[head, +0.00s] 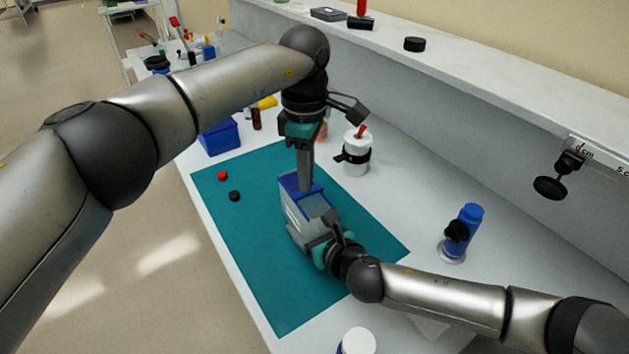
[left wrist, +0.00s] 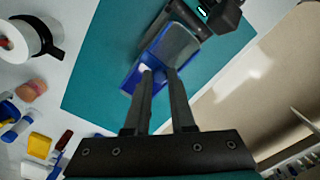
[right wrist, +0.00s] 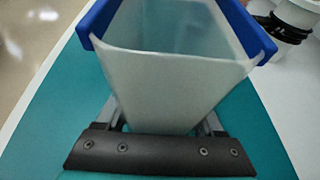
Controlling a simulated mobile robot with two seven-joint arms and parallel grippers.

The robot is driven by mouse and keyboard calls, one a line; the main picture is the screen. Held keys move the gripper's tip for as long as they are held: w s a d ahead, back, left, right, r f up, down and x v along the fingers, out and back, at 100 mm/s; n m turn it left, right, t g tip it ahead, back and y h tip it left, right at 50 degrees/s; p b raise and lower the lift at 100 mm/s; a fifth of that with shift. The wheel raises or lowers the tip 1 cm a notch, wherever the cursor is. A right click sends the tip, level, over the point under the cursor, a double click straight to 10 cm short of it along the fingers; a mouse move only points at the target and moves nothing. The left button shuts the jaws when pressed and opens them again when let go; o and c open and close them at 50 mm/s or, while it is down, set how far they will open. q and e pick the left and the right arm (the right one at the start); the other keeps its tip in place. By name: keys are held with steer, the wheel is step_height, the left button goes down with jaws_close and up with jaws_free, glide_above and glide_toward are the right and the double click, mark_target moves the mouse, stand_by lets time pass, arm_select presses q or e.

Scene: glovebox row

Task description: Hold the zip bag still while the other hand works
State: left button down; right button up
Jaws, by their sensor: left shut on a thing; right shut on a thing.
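The zip bag (head: 296,216), a pale see-through pouch with a blue top edge, stands on the teal mat (head: 265,270). My left gripper (head: 305,186) comes down from above and is shut at the blue top edge. In the left wrist view its fingertips (left wrist: 159,74) meet the blue part of the bag (left wrist: 182,45). My right gripper (head: 322,238) is shut on the lower body of the bag from the near right side. In the right wrist view the bag (right wrist: 170,85) rises between its fingers, blue strips at the top. The exact finger contact is partly hidden.
A red cap (head: 222,175) and a black cap (head: 235,196) lie on the mat's left. A blue box (head: 220,138), a white jar (head: 356,158), a blue bottle (head: 468,217) and a white-lidded bottle (head: 358,342) stand around it. A shelf (head: 480,75) runs behind.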

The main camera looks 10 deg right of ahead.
arm_select(q)
steer(key=shift+w+a, duration=0.3)
steer(key=shift+w, duration=0.4)
steer(key=shift+w+a, duration=0.25)
steer(key=shift+w, duration=0.45)
steer(key=c, duration=0.8)
jaws_free()
steer(key=shift+o, duration=0.2)
steer(key=shift+r, duration=0.1)
step_height(320, 180, up, 12)
